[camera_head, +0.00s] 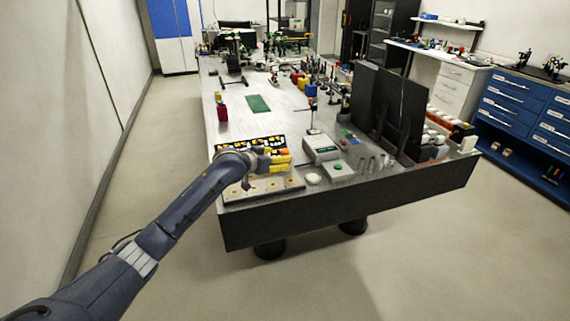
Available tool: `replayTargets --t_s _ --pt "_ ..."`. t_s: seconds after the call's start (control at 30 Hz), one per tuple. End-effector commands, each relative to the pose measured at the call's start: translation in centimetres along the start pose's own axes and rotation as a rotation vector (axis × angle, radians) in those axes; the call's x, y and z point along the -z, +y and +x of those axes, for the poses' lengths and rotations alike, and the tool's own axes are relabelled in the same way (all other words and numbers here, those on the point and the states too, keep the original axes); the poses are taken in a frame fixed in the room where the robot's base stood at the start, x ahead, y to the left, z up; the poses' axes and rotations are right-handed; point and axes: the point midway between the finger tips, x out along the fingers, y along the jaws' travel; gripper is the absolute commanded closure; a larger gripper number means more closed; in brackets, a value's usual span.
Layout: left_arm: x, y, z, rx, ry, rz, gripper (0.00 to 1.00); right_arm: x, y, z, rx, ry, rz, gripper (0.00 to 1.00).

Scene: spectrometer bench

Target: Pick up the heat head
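My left arm reaches in from the lower left, and its gripper (262,168) is over the front left corner of the bench. It is beside bright yellow-orange pieces (281,163) and above a pale plate with several round brown spots (291,183). The fingers are too small and dark to show whether they are open or shut, or touching anything. I cannot tell for sure which item is the heat head; the arm hides part of this corner. My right gripper is not in view.
A black tray with yellow and white items (262,142) lies behind the gripper. A grey box with a display (321,148) and a smaller green-marked box (337,169) stand to the right. Tall black panels (388,105) stand farther right. The bench middle (236,125) is mostly clear.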

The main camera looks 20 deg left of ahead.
Motion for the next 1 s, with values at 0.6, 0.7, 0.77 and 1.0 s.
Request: replayTargets --t_s 0.6,0.7,0.77,1.0 --pt "-0.2 0.0 5.1 -0.001 0.000 -0.001 0.42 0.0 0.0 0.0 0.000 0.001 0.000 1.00" --pt "-0.2 0.0 5.3 0.000 0.000 0.001 0.42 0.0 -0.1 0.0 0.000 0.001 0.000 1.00" --pt "-0.2 0.0 5.3 0.000 0.000 0.001 0.42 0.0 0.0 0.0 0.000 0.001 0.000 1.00" --pt "-0.2 0.0 5.3 0.000 0.000 0.001 0.49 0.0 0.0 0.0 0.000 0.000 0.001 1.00"
